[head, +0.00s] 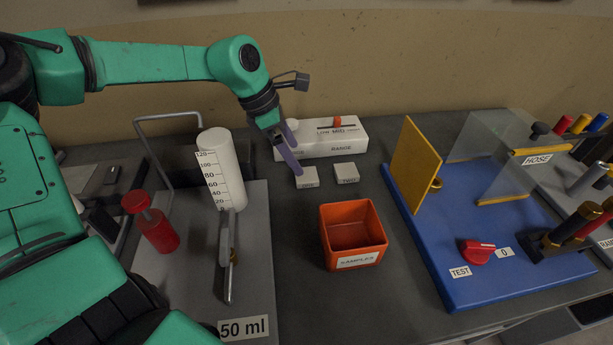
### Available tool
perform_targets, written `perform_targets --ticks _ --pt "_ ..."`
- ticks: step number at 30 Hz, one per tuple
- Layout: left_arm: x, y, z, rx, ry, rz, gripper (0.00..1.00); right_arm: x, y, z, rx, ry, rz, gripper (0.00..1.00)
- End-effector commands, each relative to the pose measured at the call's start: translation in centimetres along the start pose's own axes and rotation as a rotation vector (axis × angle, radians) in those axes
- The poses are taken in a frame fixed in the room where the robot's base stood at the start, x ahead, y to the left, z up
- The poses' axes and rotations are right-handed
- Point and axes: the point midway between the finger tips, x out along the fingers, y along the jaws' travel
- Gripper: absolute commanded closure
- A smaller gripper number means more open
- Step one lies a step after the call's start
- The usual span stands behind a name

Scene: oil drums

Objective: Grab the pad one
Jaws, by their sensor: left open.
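Two small grey-white pads lie on the dark bench in front of the white range box (350,142). The left pad (308,177) has a label that is hard to read. The right pad (346,176) has a label that looks like "TWO". My left gripper (291,160) reaches in from the left and points down. It is open and empty, with a purple-grey finger at the left edge of the left pad. I cannot tell whether it touches the pad. My right gripper is not in view.
An orange samples bin (352,236) stands in front of the pads. A 50 ml stand with a white graduated cylinder (221,169) and a red plunger-like piece (157,229) is at left. A blue board (500,245) with a yellow panel (414,165) stands right.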

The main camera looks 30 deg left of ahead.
Motion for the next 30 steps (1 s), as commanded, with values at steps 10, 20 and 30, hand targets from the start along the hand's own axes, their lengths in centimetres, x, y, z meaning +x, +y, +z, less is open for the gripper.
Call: perform_targets --ticks 10,20,30 --pt "5.5 -0.6 -0.3 0.0 0.002 -0.002 0.0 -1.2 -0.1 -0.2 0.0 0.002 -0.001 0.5" --pt "6.0 -0.5 -0.3 0.0 -0.001 0.002 0.31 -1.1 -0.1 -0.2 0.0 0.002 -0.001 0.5" --pt "5.9 -0.5 -0.3 0.0 -0.001 0.002 0.88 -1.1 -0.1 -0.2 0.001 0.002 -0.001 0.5"
